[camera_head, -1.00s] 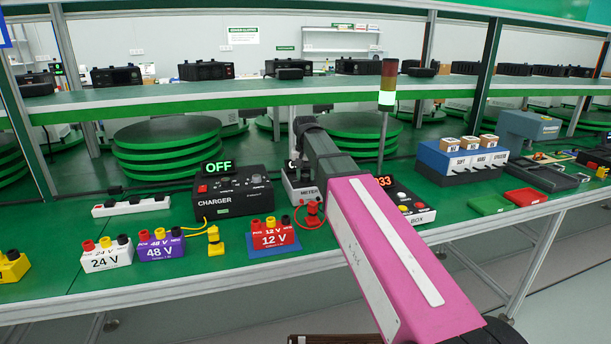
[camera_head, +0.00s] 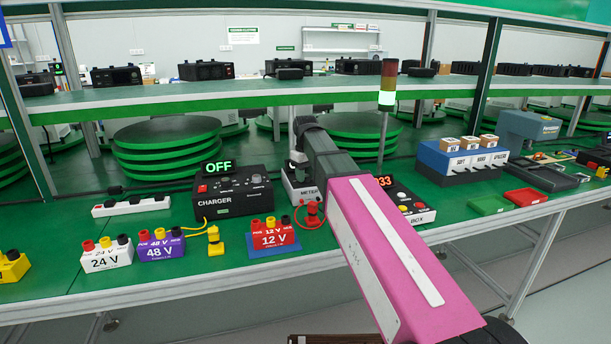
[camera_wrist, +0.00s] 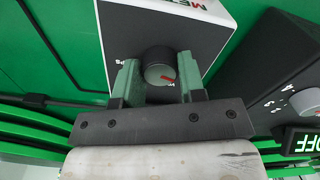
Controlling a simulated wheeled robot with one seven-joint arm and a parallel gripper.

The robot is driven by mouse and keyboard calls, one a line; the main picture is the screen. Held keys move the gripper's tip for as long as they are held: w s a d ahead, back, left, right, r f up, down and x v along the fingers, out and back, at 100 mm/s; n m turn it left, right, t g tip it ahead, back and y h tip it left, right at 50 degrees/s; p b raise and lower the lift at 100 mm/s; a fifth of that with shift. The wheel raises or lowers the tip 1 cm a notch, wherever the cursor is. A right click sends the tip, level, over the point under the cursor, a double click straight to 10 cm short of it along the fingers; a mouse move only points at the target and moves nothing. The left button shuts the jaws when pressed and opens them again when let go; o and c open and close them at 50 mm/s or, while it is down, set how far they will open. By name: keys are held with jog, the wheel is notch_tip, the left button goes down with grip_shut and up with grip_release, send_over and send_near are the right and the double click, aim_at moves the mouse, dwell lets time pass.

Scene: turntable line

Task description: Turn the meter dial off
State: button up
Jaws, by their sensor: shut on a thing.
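The meter (camera_head: 303,194) is a white box with a dark top edge, right of the charger, mostly hidden behind my arm in the head view. The fingertips' contact is partly hidden.
The black charger (camera_head: 232,192), showing a green OFF, stands close on the meter's left. A box with buttons (camera_head: 412,206) and a red display is on its right. A red 12 V block (camera_head: 274,239) and red plug (camera_head: 313,214) are in front. A light tower (camera_head: 388,85) rises behind.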

aim_at(306, 175)
dwell(0.5)
jog(key=o, duration=0.9)
jog(key=shift+o, duration=0.2)
notch_tip(306, 175, up, 11)
jog(key=shift+f, duration=0.1)
